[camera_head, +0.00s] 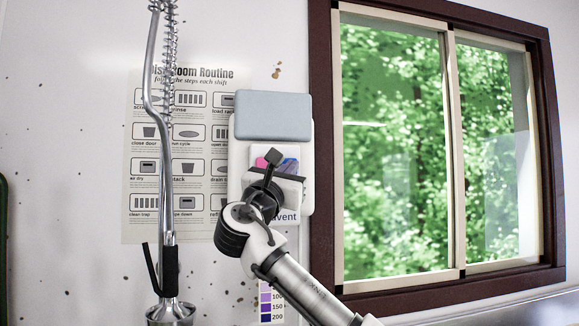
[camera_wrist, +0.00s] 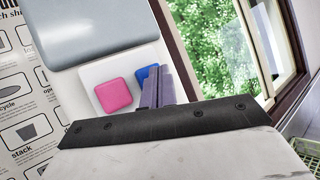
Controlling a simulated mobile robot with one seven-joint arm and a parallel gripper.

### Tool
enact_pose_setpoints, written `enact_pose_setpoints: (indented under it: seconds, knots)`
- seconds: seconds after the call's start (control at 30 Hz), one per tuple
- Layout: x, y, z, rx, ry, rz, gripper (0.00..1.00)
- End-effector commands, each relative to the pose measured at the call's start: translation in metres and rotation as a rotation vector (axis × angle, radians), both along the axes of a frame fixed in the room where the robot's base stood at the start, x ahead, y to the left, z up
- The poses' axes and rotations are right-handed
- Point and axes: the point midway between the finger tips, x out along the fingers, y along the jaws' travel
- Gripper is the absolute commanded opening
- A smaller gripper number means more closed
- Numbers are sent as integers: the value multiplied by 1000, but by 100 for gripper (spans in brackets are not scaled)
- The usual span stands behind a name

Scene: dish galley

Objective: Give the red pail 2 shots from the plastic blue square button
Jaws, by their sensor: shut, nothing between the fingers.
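A wall dispenser has a grey-blue cover (camera_head: 272,115) over a white plate (camera_head: 240,165). In the wrist view, a blue square button (camera_wrist: 141,74) sits on the white panel, partly hidden behind my gripper (camera_wrist: 158,72). A pink square button (camera_wrist: 117,95) is to its left, uncovered. My gripper is shut and empty, its fingertips in front of the blue button; I cannot tell whether they touch it. In the head view my gripper (camera_head: 272,157) is in front of the panel, with a patch of blue (camera_head: 291,163) beside it. No red pail is in view.
A tall spring-hose faucet (camera_head: 167,200) stands left of the dispenser, before a routine poster (camera_head: 140,215) on the wall. A brown-framed window (camera_head: 322,150) is close on the right. A color-scale strip (camera_head: 265,300) hangs below the dispenser.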

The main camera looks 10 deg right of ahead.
Motion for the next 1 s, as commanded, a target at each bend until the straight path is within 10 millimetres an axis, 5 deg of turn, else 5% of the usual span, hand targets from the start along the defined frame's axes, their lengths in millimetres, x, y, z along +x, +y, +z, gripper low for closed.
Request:
enact_pose_setpoints:
  seconds: [1.0]
  knots:
    - [10,0,0,1,0,-1,0]
